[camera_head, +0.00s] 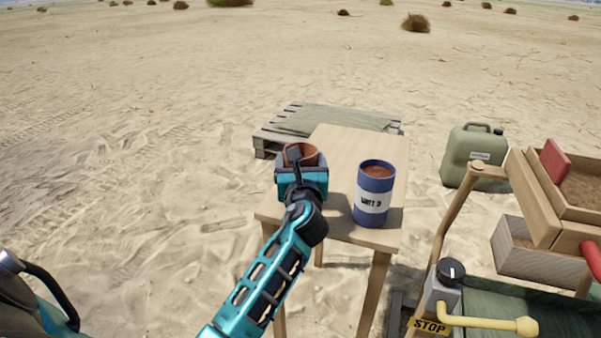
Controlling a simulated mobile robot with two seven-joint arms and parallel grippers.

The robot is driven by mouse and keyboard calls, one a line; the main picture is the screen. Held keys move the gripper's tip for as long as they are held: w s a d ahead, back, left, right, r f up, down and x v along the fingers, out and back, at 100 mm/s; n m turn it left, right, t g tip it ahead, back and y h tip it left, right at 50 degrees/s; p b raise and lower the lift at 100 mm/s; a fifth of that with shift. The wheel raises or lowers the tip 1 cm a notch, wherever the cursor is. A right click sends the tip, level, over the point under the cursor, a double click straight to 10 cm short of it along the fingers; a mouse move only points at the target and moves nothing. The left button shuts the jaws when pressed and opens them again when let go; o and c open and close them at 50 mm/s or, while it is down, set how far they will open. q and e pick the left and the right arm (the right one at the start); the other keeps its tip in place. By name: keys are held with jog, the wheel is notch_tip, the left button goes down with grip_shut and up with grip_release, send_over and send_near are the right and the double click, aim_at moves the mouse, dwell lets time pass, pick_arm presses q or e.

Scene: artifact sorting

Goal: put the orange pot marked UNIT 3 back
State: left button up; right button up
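An orange-brown pot (309,150) is at the left part of the small wooden table, with only its round rim and part of its inside showing. My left gripper (297,157) is right at this pot, and a dark finger crosses its rim. The gripper and wrist hide the pot's body and any marking. I cannot tell whether the fingers are closed on it, or whether the pot stands on the table or is held above it. My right gripper is not in view.
A blue pot (374,183) with a white label band and brown contents stands on the wooden table (345,146), right of my gripper. A pallet (268,139) lies behind. A green jerrycan (471,155), wooden boxes (545,257) and a yellow lever (487,322) are at right. Sand at left is open.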

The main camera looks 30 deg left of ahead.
pick_arm(q)
jog(key=shift+f, duration=0.15)
jog(key=shift+f, duration=0.1)
jog(key=o, duration=1.4)
